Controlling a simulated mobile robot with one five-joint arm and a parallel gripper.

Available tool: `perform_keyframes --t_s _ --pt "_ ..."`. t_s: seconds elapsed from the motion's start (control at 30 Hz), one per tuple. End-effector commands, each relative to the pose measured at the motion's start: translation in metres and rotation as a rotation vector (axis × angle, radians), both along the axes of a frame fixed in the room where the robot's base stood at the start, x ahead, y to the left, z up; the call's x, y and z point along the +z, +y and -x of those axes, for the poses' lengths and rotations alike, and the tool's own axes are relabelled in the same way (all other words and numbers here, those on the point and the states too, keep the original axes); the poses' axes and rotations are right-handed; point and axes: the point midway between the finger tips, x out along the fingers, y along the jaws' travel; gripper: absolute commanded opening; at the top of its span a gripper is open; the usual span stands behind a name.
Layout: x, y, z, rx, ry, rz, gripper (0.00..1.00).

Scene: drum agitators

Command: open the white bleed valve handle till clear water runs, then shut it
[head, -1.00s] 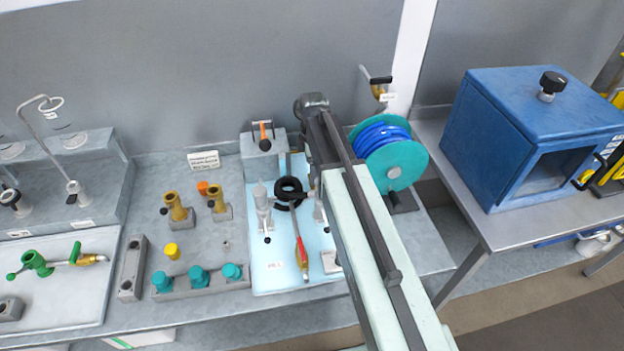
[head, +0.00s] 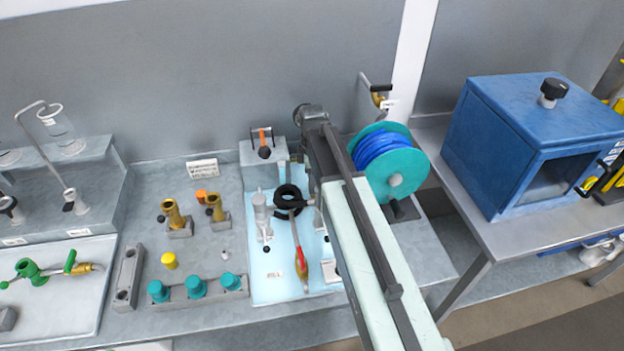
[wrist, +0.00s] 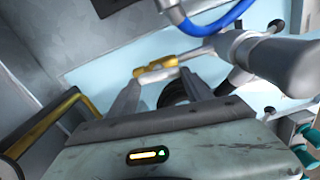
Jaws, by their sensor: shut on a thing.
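A pale grey cylinder fitting (wrist: 290,65) stands to the right of the jaws. In the head view my arm hides most of the gripper, above the pale blue mat (head: 265,285). A pale upright fitting (head: 262,208) stands on that mat. No running water is visible.
A teal reel with blue hose (head: 378,150) stands right of my arm. A blue box (head: 505,105) is farther right. Teal caps (head: 196,287) line the front left.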

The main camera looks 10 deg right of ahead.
Motion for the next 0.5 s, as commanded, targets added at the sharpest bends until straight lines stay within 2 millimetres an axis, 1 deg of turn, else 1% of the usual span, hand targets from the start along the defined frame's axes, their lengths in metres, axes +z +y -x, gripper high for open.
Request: perform_keyframes --t_s 0.17,0.5 --pt "-0.0001 -0.0002 -0.0010 -0.114 -0.001 0.000 0.18" --pt "-0.0001 -0.0010 -0.0028 -0.430 -0.001 0.000 0.18"
